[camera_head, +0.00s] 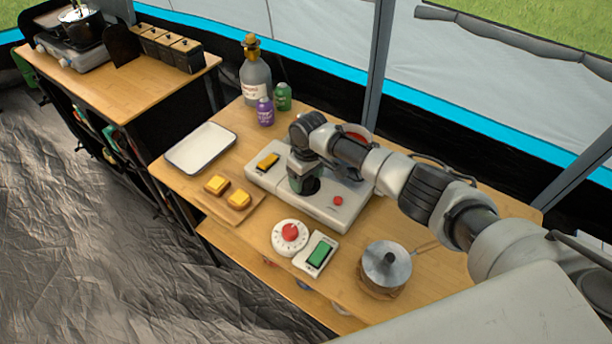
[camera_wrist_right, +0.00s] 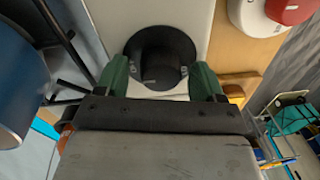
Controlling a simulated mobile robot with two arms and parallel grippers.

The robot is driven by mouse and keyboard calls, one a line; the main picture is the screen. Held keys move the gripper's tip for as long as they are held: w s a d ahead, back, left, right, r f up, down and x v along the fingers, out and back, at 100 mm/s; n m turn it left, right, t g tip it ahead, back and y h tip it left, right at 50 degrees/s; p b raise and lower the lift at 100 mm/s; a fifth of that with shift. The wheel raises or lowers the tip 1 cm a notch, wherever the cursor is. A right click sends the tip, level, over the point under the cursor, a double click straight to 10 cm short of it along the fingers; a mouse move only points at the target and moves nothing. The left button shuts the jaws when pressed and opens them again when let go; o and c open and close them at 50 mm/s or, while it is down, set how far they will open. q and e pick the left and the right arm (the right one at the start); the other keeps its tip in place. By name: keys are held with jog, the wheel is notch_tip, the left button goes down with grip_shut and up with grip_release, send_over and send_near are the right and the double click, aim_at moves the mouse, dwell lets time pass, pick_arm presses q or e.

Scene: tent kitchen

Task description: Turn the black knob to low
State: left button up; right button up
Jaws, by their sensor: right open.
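The black knob (camera_wrist_right: 160,55) sits on a white panel (camera_wrist_right: 135,12) and has a round base with a raised middle grip. In the right wrist view it lies between the two green fingers of my right gripper (camera_wrist_right: 160,82), which is open. I cannot tell whether either finger touches the knob. In the head view my right gripper (camera_head: 305,180) points down over the white panel (camera_head: 322,217), and the arm and gripper hide most of the knob. My left gripper is not in view.
A yellow switch (camera_head: 268,160) and a red button (camera_head: 338,201) flank the knob on the panel. In front are a red dial (camera_head: 291,232), a green switch (camera_head: 319,255) and a pot (camera_head: 386,266). Bottles (camera_head: 256,85) and a white tray (camera_head: 201,147) stand behind and left.

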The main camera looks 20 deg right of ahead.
jog(key=shift+c, duration=1.2)
jog(key=c, duration=0.7)
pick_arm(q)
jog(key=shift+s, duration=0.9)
